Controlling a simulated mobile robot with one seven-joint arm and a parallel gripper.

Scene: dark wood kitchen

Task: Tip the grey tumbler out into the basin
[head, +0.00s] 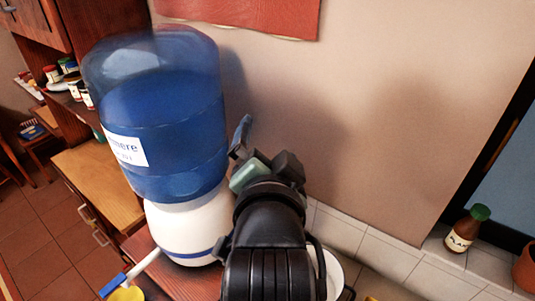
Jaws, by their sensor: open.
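My gripper (262,155) is at the centre of the head view, beside the right side of the big blue water bottle. It is open. A small pale green-grey piece shows at its jaws; I cannot tell whether it is part of the gripper or something else. I cannot make out the grey tumbler for certain. A white rounded rim (333,268), possibly the basin, shows low behind my arm, which hides most of it.
The blue water bottle (180,125) stands on a white base (180,228) close left of my arm. Its blue-handled tap (112,285) is above a yellow cup (127,294). A labelled brown bottle (462,236) and an orange pot (526,270) are at right.

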